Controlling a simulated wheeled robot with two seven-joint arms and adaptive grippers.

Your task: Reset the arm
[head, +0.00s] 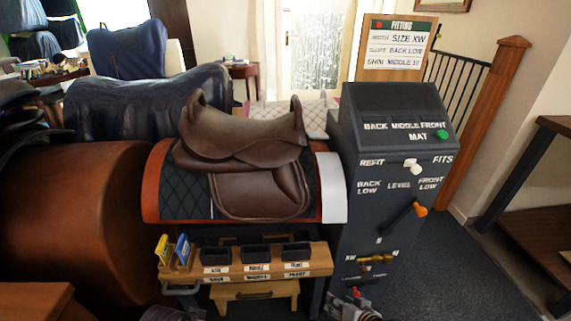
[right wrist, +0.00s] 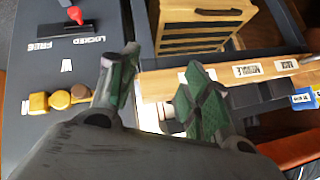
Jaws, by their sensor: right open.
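My right gripper (head: 354,306) is at the bottom edge of the head view, low in front of the dark console (head: 388,200); only a small part shows there. In the right wrist view its green-padded fingertips (right wrist: 156,92) are apart with nothing between them. Brass knobs (right wrist: 60,98) on the console show left of the fingers, also in the head view (head: 377,260). A black lever with a red end (right wrist: 73,17) lies by the words LOCKED and FREE. I cannot make out my left gripper.
A brown saddle (head: 245,140) sits on a padded stand left of the console. A wooden shelf (head: 318,260) with black bins is below it. The console also has a white knob (head: 412,167) and an orange-tipped lever (head: 407,220). Dark floor (head: 460,270) is clear at right.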

